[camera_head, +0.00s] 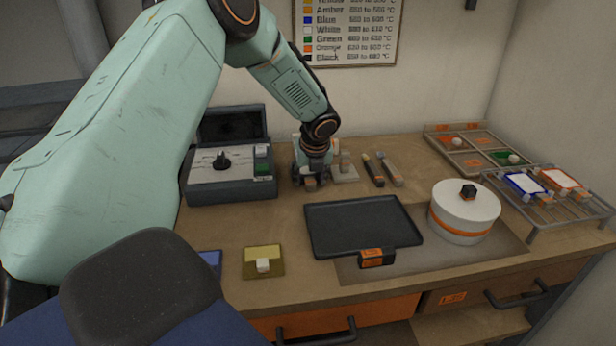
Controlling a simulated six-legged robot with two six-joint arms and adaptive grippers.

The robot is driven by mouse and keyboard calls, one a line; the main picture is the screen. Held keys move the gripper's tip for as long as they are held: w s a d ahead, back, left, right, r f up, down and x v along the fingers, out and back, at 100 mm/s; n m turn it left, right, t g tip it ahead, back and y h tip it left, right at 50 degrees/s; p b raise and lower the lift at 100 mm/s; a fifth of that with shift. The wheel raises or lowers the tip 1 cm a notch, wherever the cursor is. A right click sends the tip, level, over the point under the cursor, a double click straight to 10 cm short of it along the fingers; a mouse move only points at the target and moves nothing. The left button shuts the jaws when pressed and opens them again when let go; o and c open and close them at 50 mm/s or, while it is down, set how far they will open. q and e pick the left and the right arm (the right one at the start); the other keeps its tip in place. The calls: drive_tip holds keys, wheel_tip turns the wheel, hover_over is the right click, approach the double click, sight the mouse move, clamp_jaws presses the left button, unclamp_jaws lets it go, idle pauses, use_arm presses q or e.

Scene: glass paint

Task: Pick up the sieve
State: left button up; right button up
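My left gripper (310,181) points down at the back of the workbench, just right of the grey box with the open lid. It is small and dark here, and I cannot tell whether its fingers are open or shut. A small pale stand (345,170) is close beside it on the right. No sieve can be made out clearly; the spot at the gripper's fingers is partly hidden by the gripper itself. My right gripper is not in view.
The grey box (229,188) stands left of the gripper. Two slim tools (391,173) lie right of the stand. A black tray (362,226), a white round lidded vessel (464,215) and a wire rack (545,215) fill the middle and right of the workbench (290,225).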

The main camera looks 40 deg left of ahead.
use_arm(q)
drive_tip(key=shift+s+r, duration=0.2)
drive_tip(key=c, duration=0.5)
drive_tip(key=shift+f, duration=0.1)
drive_tip(key=shift+c, duration=1.2)
clamp_jaws()
